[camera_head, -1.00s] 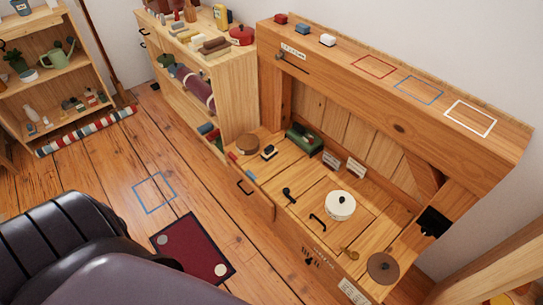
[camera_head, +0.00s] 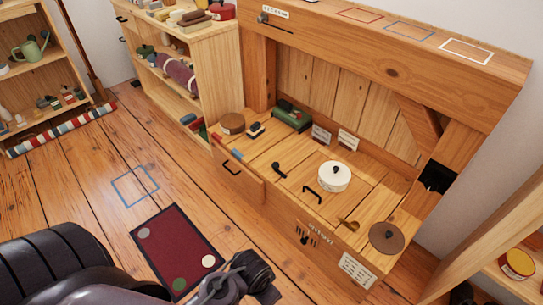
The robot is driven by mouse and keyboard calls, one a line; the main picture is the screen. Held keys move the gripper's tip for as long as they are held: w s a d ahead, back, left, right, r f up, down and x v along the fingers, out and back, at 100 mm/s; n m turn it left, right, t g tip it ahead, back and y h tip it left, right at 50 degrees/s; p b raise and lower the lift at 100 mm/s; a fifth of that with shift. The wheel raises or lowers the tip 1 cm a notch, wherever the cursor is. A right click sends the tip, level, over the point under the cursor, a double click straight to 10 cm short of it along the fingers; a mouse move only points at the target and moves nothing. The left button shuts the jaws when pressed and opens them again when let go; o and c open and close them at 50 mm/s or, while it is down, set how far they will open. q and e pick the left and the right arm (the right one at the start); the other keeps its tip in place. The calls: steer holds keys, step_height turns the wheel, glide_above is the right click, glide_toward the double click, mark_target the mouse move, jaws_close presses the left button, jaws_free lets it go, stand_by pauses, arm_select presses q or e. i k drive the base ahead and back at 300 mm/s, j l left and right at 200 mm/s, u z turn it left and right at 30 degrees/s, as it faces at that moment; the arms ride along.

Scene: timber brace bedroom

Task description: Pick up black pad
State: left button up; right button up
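A small dark block (camera_head: 256,131) with a pale band lies on the wooden counter, between a round brown lid and a green box; it may be the black pad. A black patch (camera_head: 437,177) also shows at the right post of the timber frame; I cannot tell whether it is a pad or an opening. My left arm comes in at the lower left, and its dark end (camera_head: 240,283) is over the floor beside the red mat; its fingers cannot be made out. My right gripper is not in view.
The counter (camera_head: 290,222) also holds a white lidded pot (camera_head: 334,176), a brown disc (camera_head: 387,238) and black handles. A dark red mat (camera_head: 172,240) and a blue outline (camera_head: 135,187) are on the floor. A shelf unit (camera_head: 222,75) stands behind, left of the frame.

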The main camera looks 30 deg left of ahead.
mark_target(256, 130)
steer(key=i+j, duration=0.2)
steer(key=j, duration=0.15)
steer(key=i+j+z, duration=0.1)
steer(key=i+j, duration=0.35)
steer(key=j, duration=0.3)
steer(key=i+j+z, duration=0.1)
steer(key=j, duration=0.25)
steer(key=i+j, duration=0.5)
steer(key=j, duration=0.3)
steer(key=z, duration=0.05)
